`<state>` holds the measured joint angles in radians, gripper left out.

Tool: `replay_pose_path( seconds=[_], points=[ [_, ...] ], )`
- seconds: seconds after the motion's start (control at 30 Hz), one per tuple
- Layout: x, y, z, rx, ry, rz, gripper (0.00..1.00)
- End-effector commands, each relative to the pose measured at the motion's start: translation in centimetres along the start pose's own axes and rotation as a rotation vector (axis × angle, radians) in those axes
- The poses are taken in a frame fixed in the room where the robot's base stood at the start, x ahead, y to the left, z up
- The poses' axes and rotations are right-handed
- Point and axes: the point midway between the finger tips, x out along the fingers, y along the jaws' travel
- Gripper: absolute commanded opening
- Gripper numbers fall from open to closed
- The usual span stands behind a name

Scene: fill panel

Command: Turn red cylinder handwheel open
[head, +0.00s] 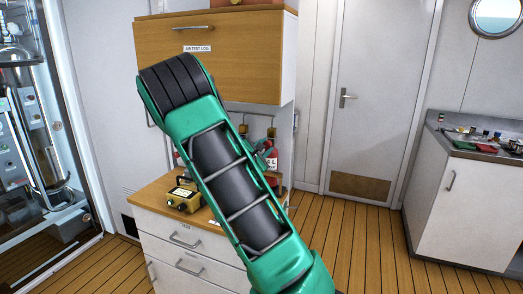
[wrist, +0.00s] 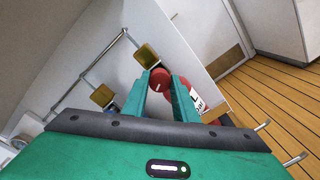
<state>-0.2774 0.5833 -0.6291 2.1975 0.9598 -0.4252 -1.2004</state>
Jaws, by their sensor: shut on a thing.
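A red handwheel (wrist: 160,75) with a small white mark shows in the wrist view, between the fingertips of my gripper (wrist: 160,84). The green fingers stand on either side of it and are shut on it. The red cylinder (wrist: 196,92), with a white label, lies just behind and right of the right finger. In the head view the red cylinder (head: 272,161) shows partly beside my arm, above the counter. My arm hides most of that area, and the handwheel cannot be made out there.
Two brass-coloured fittings (wrist: 147,54) (wrist: 102,95) sit along a pipe on the wall. A yellow instrument box (head: 183,199) stands on the wooden counter (head: 155,192). A wooden cabinet (head: 245,60) hangs above. The wooden floor (head: 365,235) is clear at the right.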

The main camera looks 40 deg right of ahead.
Motion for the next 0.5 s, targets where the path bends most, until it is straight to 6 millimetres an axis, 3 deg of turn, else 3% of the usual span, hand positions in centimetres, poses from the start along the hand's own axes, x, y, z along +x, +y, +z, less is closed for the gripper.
replay_pose_path(
  seconds=[0.5],
  points=[
    [0.15,-0.39,0.12,-0.490,-0.021,-0.012,0.03]
  ],
)
